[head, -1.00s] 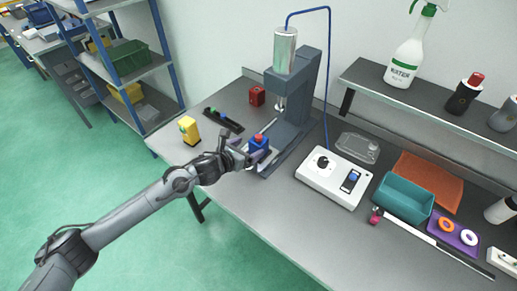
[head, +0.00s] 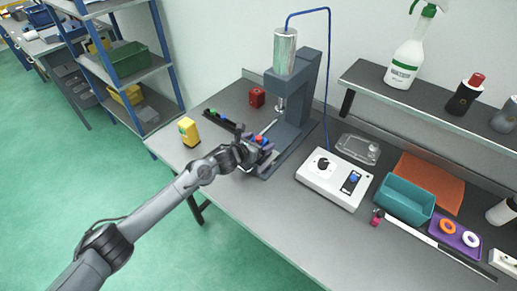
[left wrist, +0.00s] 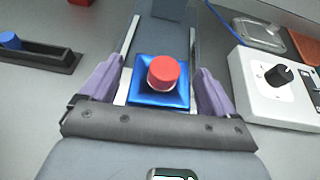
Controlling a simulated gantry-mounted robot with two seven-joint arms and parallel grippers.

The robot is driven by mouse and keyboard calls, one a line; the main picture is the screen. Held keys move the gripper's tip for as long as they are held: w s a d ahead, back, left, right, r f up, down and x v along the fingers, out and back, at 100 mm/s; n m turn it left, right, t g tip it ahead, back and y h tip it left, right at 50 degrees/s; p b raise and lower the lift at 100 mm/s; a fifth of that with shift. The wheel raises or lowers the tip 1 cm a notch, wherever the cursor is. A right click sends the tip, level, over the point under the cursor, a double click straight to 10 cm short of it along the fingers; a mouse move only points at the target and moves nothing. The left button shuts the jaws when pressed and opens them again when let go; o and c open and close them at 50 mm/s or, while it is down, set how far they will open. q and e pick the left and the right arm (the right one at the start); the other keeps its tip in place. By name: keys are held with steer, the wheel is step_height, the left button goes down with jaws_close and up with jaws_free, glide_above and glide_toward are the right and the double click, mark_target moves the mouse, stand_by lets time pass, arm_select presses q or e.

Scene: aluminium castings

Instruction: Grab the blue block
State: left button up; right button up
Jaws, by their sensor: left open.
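The blue block (left wrist: 147,96) has a red round knob (left wrist: 163,72) on top. It sits on the base of the grey press (head: 296,105), and in the head view (head: 257,146) it is partly hidden by my gripper. My left gripper (left wrist: 158,90) is open, with one purple-padded finger on each side of the block. In the head view the left gripper (head: 258,152) is at the front of the press base. I cannot tell whether the fingers touch the block. My right gripper is not in view.
A white control box (head: 331,180) stands right of the press. A yellow block (head: 189,132), a black rack (head: 222,120) and a red block (head: 257,97) are to the left and behind. A teal bin (head: 404,198) stands further right. The front of the table is clear.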

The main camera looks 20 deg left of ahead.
arm_select(q)
steer(key=c, duration=1.2)
steer(key=shift+r, duration=0.1)
